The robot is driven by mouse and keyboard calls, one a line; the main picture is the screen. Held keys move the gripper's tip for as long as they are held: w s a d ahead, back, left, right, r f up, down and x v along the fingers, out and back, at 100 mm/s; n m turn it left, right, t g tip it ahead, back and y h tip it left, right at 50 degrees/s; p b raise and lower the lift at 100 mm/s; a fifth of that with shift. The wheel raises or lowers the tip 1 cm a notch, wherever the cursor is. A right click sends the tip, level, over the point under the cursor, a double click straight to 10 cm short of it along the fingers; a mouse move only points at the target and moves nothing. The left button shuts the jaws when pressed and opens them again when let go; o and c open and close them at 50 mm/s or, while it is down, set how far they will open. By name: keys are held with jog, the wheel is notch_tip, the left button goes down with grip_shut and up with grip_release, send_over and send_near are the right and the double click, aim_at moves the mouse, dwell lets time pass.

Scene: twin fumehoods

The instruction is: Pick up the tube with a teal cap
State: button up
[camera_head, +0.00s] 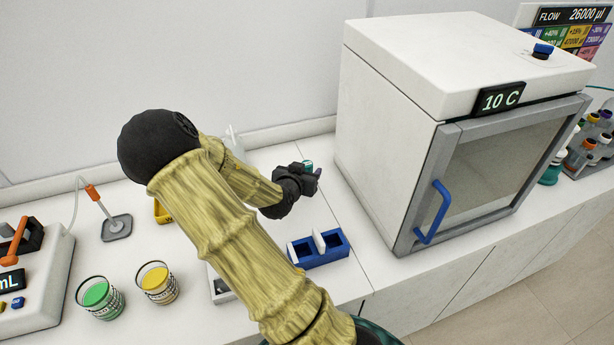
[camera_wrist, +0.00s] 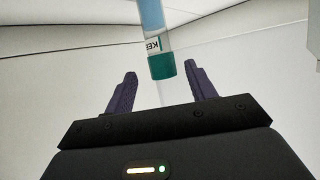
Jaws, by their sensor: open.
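The tube with a teal cap (camera_wrist: 160,62) shows in the wrist view, with a pale blue body and a white label with dark lettering. Its cap end lies between and slightly beyond the tips of my gripper (camera_wrist: 161,78), with a gap on each side. The gripper is open and empty. In the head view my gripper (camera_head: 306,178) is above the counter, left of the white cabinet. A small teal patch (camera_head: 308,166) shows just behind the fingers; most of the tube is hidden there.
A white cabinet (camera_head: 385,120) reading 10 C, with a blue handle, stands on the right. A blue rack (camera_head: 335,254) sits in front of my gripper. Green (camera_head: 97,297) and yellow (camera_head: 157,282) beakers stand on the left. Bottles (camera_head: 585,150) stand at far right.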

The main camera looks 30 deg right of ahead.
dwell(0.3)
jog(key=shift+p+x, duration=0.8)
jog(key=shift+x, duration=1.8)
jog(key=shift+w+a+f, duration=0.1)
jog(key=shift+a+f, duration=0.05)
jog(key=shift+a, duration=0.05)
jog(key=c, duration=1.1)
notch_tip(320, 180, up, 18)
jog(key=shift+r, duration=0.1)
